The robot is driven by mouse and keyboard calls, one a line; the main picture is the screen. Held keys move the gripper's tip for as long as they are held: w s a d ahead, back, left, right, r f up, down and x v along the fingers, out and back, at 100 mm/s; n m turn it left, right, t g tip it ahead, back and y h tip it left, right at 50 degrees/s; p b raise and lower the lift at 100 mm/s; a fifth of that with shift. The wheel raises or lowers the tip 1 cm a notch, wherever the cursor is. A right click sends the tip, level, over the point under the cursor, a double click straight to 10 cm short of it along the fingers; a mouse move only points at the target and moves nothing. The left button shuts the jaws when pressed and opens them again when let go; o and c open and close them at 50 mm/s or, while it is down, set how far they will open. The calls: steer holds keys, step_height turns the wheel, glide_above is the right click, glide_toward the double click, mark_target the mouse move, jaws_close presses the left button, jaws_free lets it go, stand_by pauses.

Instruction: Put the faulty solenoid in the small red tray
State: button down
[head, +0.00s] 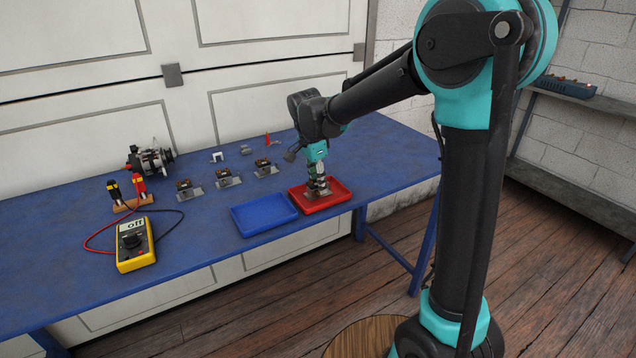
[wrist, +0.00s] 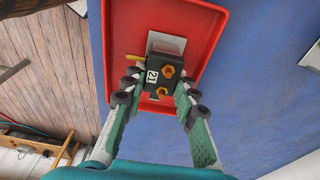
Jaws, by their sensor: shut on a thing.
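The small red tray (head: 340,196) sits on the blue bench at the right of the blue tray, and it fills the middle of the wrist view (wrist: 207,32). My gripper (head: 318,184) is over this tray, pointing down, its fingers closed around a dark solenoid (wrist: 163,72). The solenoid has two brass terminals, a white printed label and a pale metal plate. It is inside the tray's outline; I cannot tell whether it touches the tray floor. Three similar solenoids on plates stand in a row on the bench: left (head: 185,186), middle (head: 224,177) and right (head: 264,167).
An empty blue tray (head: 262,214) is just left of the red one. A yellow multimeter (head: 135,244), showing "off", lies at the front left, its probes (head: 125,192) in a wooden stand. An alternator (head: 150,160) and small parts (head: 246,150) are at the back.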

mark_target(313, 183)
steer(key=c, duration=1.2)
jaws_free()
steer(key=shift+f, duration=0.1)
step_height(313, 183, up, 12)
steer(key=s+a, duration=0.1)
steer(key=s+d+f+n+t+y, duration=0.1)
steer(key=s+d+f+n, duration=0.25)
steer(key=d+f, duration=0.4)
steer(key=s+d+f+n, duration=0.3)
steer(key=s+d+f, duration=0.15)
steer(key=d, duration=0.55)
steer(key=s+d+f+n, duration=0.1)
steer(key=s+d+f, duration=0.1)
steer(key=s+f, duration=0.1)
steer(key=s+d+f+n+t, duration=0.1)
steer(key=s+d+f+n, duration=0.1)
steer(key=s+d+f, duration=0.1)
steer(key=s+d+f+n+t, duration=0.1)
steer(key=s+d+f, duration=0.1)
steer(key=s, duration=0.3)
steer(key=shift+d+f+n, duration=0.2)
steer(key=shift+f, duration=0.25)
steer(key=shift+d+f+n, duration=0.15)
steer(key=shift+d+f, duration=0.05)
steer(key=shift+f, duration=0.25)
